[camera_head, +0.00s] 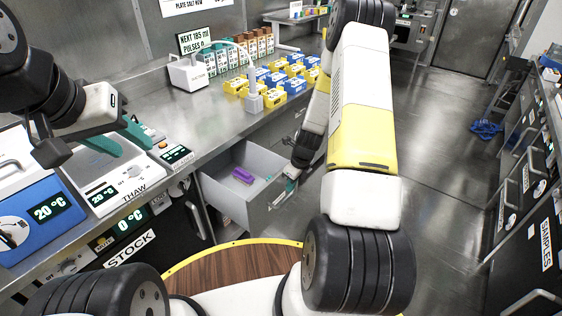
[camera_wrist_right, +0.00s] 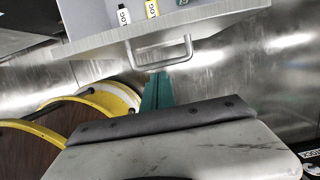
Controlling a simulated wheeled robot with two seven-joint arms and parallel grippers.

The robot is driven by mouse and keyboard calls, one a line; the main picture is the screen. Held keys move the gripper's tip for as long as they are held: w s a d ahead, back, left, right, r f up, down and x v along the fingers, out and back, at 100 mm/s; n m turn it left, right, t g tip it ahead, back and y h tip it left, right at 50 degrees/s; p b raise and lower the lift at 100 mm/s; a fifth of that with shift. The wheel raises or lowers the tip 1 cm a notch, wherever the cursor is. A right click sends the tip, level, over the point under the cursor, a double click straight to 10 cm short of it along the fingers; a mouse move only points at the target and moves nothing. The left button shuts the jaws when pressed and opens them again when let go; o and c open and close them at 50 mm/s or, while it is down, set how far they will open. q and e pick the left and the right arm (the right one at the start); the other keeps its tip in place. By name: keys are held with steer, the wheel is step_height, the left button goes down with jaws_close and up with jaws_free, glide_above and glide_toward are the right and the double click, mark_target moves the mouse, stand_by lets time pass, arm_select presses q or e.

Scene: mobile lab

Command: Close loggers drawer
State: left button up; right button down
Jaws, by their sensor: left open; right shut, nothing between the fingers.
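The grey drawer (camera_head: 222,190) stands pulled out from under the left bench. A purple item (camera_head: 242,175) and a small teal item lie in it. In the right wrist view the drawer's front rim (camera_wrist_right: 95,43) and its metal handle (camera_wrist_right: 160,50) are at the top, with a white LOG logger (camera_wrist_right: 124,17) and a yellow one (camera_wrist_right: 152,9) inside. My right gripper (camera_head: 290,184) is shut and empty, its teal fingers (camera_wrist_right: 158,88) at the handle's outer side; contact cannot be told. My left gripper (camera_head: 125,143) is open above the THAW unit, away from the drawer.
The bench (camera_head: 165,110) carries a blue device (camera_head: 30,220), a white device (camera_head: 195,72), and blue and yellow boxes (camera_head: 285,80). A dark STOCK cabinet is below left. The floor (camera_head: 440,180) right of my right arm is clear; a SAMPLES cabinet (camera_head: 540,200) stands at far right.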

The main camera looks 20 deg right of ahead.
mark_target(280, 185)
steer(key=x, duration=0.3)
steer(key=shift+f, duration=0.4)
steer(key=shift+w+a+r, duration=0.1)
steer(key=shift+w+a, duration=0.5)
steer(key=shift+w, duration=0.25)
steer(key=shift+w+a+r, duration=0.1)
steer(key=shift+w+a, duration=0.5)
steer(key=shift+w, duration=0.2)
steer(key=shift+w+a, duration=0.1)
